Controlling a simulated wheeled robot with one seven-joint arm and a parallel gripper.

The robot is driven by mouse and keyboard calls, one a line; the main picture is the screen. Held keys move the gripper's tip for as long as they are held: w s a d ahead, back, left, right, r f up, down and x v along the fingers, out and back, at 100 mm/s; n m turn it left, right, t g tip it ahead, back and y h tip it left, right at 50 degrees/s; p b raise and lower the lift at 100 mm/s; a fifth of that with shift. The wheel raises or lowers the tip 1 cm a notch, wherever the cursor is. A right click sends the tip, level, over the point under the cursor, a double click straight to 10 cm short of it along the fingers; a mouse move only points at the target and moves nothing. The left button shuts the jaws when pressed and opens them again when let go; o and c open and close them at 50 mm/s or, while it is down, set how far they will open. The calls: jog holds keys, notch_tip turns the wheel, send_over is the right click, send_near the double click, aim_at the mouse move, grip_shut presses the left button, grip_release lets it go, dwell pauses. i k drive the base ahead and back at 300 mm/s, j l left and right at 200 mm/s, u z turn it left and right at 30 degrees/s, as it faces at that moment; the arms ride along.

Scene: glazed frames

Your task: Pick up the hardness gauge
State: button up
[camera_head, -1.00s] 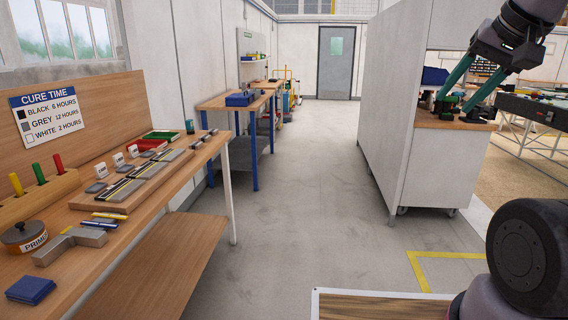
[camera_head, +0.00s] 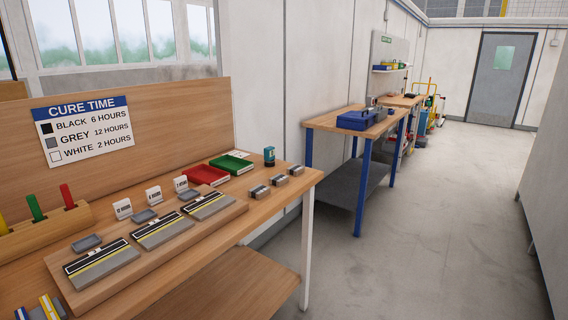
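A small upright teal and dark device (camera_head: 269,156) stands near the back edge of the wooden workbench (camera_head: 225,232), toward its far right end. It looks like the hardness gauge, but it is too small to read any dial. It stands apart from the green tray (camera_head: 231,164) on its left and the small grey metal blocks (camera_head: 278,181) in front of it. My gripper is not in view, so its state is hidden.
A wooden board with several grey samples (camera_head: 162,229) and white hour cards (camera_head: 153,195) fills the bench's middle. A red tray (camera_head: 205,175) lies beside the green one. A blue-legged table (camera_head: 345,122) stands beyond. The grey floor (camera_head: 425,220) to the right is clear.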

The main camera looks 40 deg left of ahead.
aim_at(269, 151)
jog(key=i+u, duration=0.35)
jog(key=i+l+u, duration=0.3)
jog(key=i, duration=0.2)
jog(key=i+l+u, duration=0.15)
jog(key=i+u, duration=0.2)
jog(key=i+l+u, duration=0.1)
jog(key=i+u, duration=0.15)
jog(key=u, duration=0.15)
jog(key=i+l+u, duration=0.2)
jog(key=u, duration=0.2)
jog(key=i+l+u, duration=0.4)
jog(key=l+u, duration=0.2)
jog(key=u, duration=0.2)
jog(key=i+l+u, duration=0.2)
jog(key=l+u, duration=0.2)
jog(key=i+l+u, duration=0.1)
jog(key=l+u, duration=0.15)
jog(key=l, duration=0.25)
jog(key=l+u, duration=0.25)
jog(key=l, duration=0.25)
jog(key=i, duration=0.05)
